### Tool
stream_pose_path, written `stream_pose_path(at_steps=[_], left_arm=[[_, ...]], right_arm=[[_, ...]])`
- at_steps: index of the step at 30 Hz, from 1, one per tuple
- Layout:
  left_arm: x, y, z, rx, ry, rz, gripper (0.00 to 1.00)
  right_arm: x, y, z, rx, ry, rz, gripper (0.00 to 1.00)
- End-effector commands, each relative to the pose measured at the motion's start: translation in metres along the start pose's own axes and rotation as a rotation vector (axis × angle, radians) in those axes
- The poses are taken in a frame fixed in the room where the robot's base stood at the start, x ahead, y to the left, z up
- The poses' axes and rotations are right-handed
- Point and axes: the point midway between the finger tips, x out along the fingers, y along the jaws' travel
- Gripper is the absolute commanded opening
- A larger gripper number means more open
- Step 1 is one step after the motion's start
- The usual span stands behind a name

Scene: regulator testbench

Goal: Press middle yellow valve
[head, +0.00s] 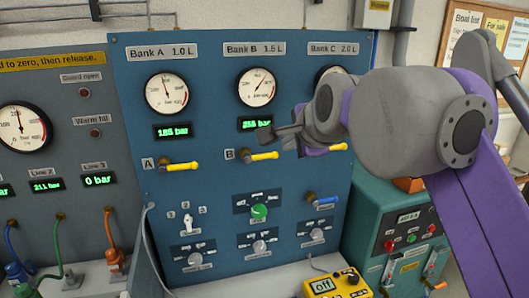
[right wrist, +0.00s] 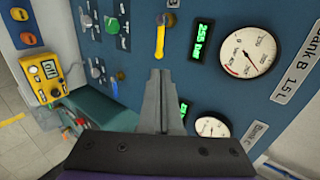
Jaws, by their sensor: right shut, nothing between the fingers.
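The middle yellow valve (head: 264,156), marked B, is a yellow lever on the blue panel (head: 215,205) below the Bank B gauge. It also shows in the right wrist view (right wrist: 160,42), just beyond my fingertips. My right gripper (head: 264,135) is shut and empty, pointing left in the head view, just above the lever. In the right wrist view its fingers (right wrist: 160,74) point toward the lever's end. A small gap seems to show between them; I cannot tell contact surely. My left gripper is not in view.
The Bank A yellow lever (head: 182,167) is to the left. The Bank C lever (head: 338,147) is partly hidden by my right arm. Knobs and a green button (head: 259,211) sit lower. A yellow box (head: 335,284) and a green unit (head: 405,235) stand at lower right.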

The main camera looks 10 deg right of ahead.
Motion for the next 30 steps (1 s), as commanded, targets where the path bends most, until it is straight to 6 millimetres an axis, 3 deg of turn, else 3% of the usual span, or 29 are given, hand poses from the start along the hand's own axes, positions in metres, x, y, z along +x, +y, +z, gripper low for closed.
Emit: stream_pose_path(at_steps=[7,11,24,30], left_arm=[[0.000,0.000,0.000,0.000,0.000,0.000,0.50],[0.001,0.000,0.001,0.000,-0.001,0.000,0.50],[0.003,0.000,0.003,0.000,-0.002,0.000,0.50],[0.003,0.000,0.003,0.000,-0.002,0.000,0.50]], right_arm=[[0.002,0.000,0.000,-0.002,0.000,0.001,0.00],[0.014,0.000,0.000,-0.002,-0.001,0.001,0.00],[0.103,0.001,0.000,-0.004,0.000,0.001,0.00],[0.130,0.000,0.000,-0.003,-0.001,0.000,0.00]])
